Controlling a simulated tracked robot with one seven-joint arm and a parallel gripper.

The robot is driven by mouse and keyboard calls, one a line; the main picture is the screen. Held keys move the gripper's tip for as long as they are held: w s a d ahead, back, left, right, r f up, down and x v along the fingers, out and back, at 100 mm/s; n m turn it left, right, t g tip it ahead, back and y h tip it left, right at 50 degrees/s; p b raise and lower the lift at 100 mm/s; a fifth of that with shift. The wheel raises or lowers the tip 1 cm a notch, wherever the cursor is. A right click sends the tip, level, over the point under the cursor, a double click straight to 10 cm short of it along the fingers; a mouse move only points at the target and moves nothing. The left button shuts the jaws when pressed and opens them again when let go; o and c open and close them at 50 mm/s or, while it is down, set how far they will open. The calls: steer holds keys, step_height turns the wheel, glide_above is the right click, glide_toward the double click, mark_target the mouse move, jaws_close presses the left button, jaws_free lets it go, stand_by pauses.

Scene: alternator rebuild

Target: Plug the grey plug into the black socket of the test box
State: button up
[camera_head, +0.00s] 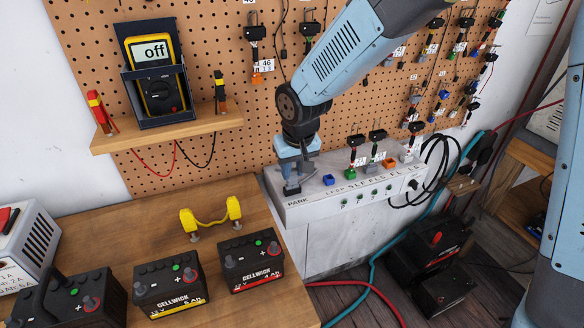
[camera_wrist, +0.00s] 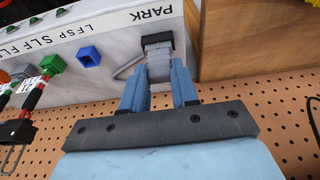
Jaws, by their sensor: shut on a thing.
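My gripper (camera_wrist: 158,93) is shut on the grey plug (camera_wrist: 159,68), with a blue finger on each side of it. The plug's far end meets a black block (camera_wrist: 157,41) beside the PARK lettering on the test box; I cannot tell how deep it sits there. A grey cable (camera_wrist: 126,70) bends out from beside the plug. In the head view my gripper (camera_head: 291,170) reaches down to the near left end of the test box (camera_head: 320,209), and the fingers mostly hide the plug. I cannot pick out another black socket clearly.
A blue socket (camera_wrist: 88,56) and a green socket (camera_wrist: 52,64) stand beside PARK, with tagged leads (camera_head: 357,141) further along. The pegboard (camera_head: 250,150) rises behind. A wooden bench (camera_head: 130,235) with batteries (camera_head: 170,285) stands at left. A black cable coil (camera_head: 432,160) hangs at right.

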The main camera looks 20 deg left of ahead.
stand_by(0.3)
steer(key=o, duration=1)
steer(key=shift+r, duration=0.1)
steer(key=v, duration=1.3)
steer(key=shift+d+r, duration=0.1)
steer(key=shift+r, duration=0.1)
